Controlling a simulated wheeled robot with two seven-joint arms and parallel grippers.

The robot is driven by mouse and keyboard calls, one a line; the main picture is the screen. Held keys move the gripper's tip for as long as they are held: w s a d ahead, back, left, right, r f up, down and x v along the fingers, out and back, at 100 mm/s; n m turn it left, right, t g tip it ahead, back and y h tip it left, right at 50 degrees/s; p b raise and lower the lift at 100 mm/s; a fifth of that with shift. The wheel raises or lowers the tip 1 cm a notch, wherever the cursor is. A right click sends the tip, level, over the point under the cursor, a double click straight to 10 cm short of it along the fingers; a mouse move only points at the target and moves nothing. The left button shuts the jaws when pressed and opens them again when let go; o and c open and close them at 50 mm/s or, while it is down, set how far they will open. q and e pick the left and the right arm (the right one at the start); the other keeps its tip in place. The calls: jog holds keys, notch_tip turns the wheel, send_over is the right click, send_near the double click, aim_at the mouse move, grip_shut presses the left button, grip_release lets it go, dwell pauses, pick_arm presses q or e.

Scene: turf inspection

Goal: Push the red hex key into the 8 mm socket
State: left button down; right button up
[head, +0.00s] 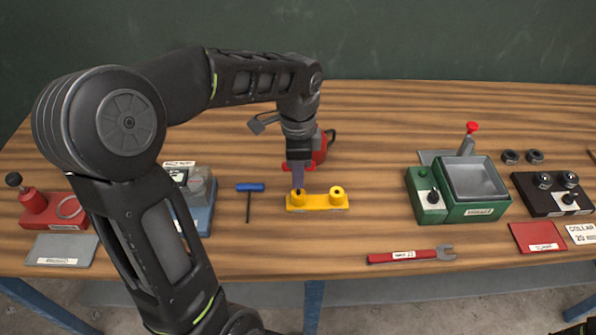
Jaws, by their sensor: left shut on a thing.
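My left gripper (298,172) points straight down over the left end of the yellow socket block (318,203) and is shut. Red ends of the red hex key's handle (284,167) show on both sides of its fingers. The key's shaft is hidden behind the fingers, so I cannot tell how deep it sits. The block has two raised round sockets. The left socket (297,199) is right below the fingertips, and the right socket (337,192) shows an empty dark hole. I cannot read any size marks. My right gripper is not in view.
A red object (321,150) with a black loop stands behind the gripper. A red wrench (408,255) lies at the front edge. A green machine (462,192) with a grey basin stands right; bare wood lies between.

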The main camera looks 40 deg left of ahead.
pick_arm(q)
jog(key=shift+f+b, duration=0.65)
jog(key=shift+f, duration=0.35)
jog(key=c, duration=1.3)
grip_release()
notch_tip(320, 180, up, 8)
jog(key=shift+f, duration=0.1)
